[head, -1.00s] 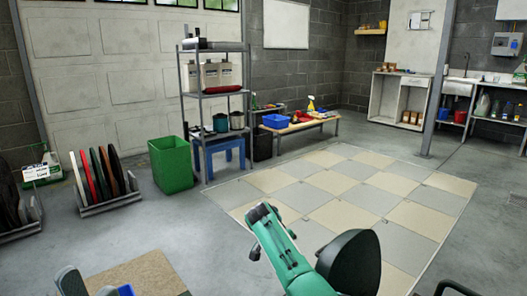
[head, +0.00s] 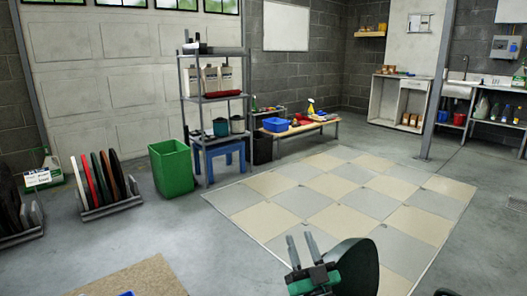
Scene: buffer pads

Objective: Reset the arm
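My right gripper (head: 299,239) is at the bottom centre of the head view. Its two grey fingers point up and stand apart with a clear gap. Nothing is between them. Behind them, the floor and the edge of the checkered mat show. A dark rounded shape is just right of the gripper; I cannot tell its contact with it. My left gripper is not in view.
A rack of upright pads (head: 103,180) stands at the left. A green bin (head: 172,168) and grey shelf (head: 215,98) stand behind. The checkered floor mat (head: 340,195) is bare. A brown surface (head: 140,279) with a small blue thing lies bottom left.

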